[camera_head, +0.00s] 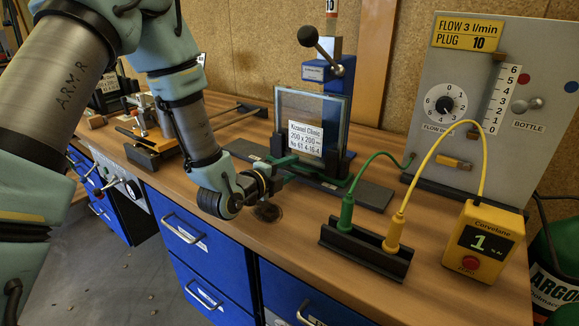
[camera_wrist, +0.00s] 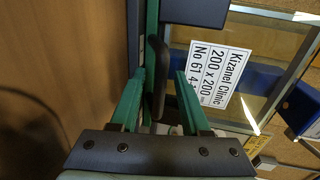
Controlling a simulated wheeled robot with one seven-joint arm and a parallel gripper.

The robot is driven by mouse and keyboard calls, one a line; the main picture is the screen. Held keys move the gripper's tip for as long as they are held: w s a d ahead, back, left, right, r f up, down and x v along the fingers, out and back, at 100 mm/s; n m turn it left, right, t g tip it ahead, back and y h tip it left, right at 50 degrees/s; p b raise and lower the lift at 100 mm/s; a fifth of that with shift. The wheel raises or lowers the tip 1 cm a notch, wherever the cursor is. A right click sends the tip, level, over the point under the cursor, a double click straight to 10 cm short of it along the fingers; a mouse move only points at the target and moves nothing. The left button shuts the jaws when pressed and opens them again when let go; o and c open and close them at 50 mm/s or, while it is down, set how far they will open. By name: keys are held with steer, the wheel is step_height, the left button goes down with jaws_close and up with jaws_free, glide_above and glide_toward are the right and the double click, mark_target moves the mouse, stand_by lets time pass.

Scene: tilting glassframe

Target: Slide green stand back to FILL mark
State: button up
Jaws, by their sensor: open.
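The green stand (camera_head: 300,168) holds an upright glass pane (camera_head: 308,108) with a white "Kizanel Clinic 200 x 200" label. It sits on a dark rail (camera_head: 360,192) on the bench. My gripper (camera_head: 277,176) is low at the stand's front left, partly hiding it. In the wrist view my gripper (camera_wrist: 157,88) is open, its green fingers on either side of a dark upright handle (camera_wrist: 157,72). I cannot tell whether they touch it. A green strip of the stand (camera_wrist: 152,25) shows behind the handle, and the label (camera_wrist: 216,72) lies to the right. I cannot make out a FILL mark.
A black holder (camera_head: 365,250) with green and yellow plugs, a yellow meter (camera_head: 482,243) and a flow panel (camera_head: 480,100) stand to the right. A blue post with a black-knobbed lever (camera_head: 308,37) rises behind the pane. Tooling (camera_head: 150,135) stands at left. The front bench edge is bare.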

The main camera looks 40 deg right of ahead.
steer(key=shift+d, duration=0.1)
jaws_close()
stand_by(0.3)
stand_by(1.1)
